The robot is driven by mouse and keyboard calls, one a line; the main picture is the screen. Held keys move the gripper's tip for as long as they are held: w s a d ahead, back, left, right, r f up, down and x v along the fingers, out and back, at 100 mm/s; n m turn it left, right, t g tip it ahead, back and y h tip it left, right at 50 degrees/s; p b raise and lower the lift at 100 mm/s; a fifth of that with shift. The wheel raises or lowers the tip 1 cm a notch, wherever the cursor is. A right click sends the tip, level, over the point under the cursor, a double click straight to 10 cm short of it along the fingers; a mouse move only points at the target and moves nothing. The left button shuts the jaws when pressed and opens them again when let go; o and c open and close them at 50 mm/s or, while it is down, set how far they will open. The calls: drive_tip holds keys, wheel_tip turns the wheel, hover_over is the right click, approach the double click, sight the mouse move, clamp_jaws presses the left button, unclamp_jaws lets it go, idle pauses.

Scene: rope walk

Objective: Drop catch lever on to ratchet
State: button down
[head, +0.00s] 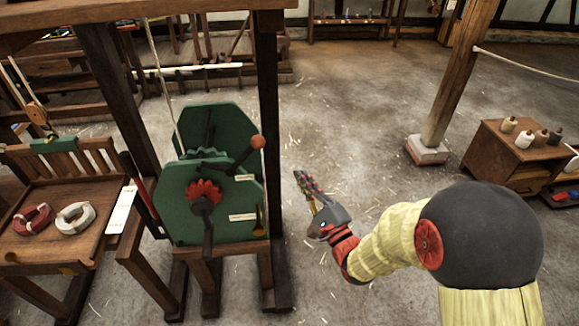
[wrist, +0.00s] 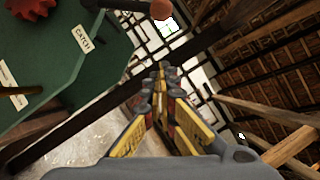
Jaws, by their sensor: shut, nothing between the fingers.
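The catch lever (head: 243,157) is a dark bar with a round red-orange knob, mounted on the green machine (head: 180,222). It slants up to the right, knob end high. Its knob also shows at the top of the wrist view (wrist: 162,9), near a label reading "CATCH". The ratchet (head: 203,187) is a red toothed wheel on the machine's front face, left of and below the lever. Its edge shows at the top left of the wrist view (wrist: 30,8). My gripper (head: 302,180) is shut and empty, right of the machine and apart from the lever.
A dark wooden post (head: 268,90) stands just right of the machine, between it and my gripper. A wooden bench (head: 60,245) with red and white rope coils is at left. A cabinet with spools (head: 510,160) stands at right. Open floor lies between.

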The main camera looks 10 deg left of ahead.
drive_tip(key=w+a+r+b, duration=0.2)
drive_tip(key=w+a+r, duration=0.2)
drive_tip(key=a, duration=0.4)
drive_tip(key=shift+w+a, duration=0.15)
drive_tip(key=shift+w, duration=0.65)
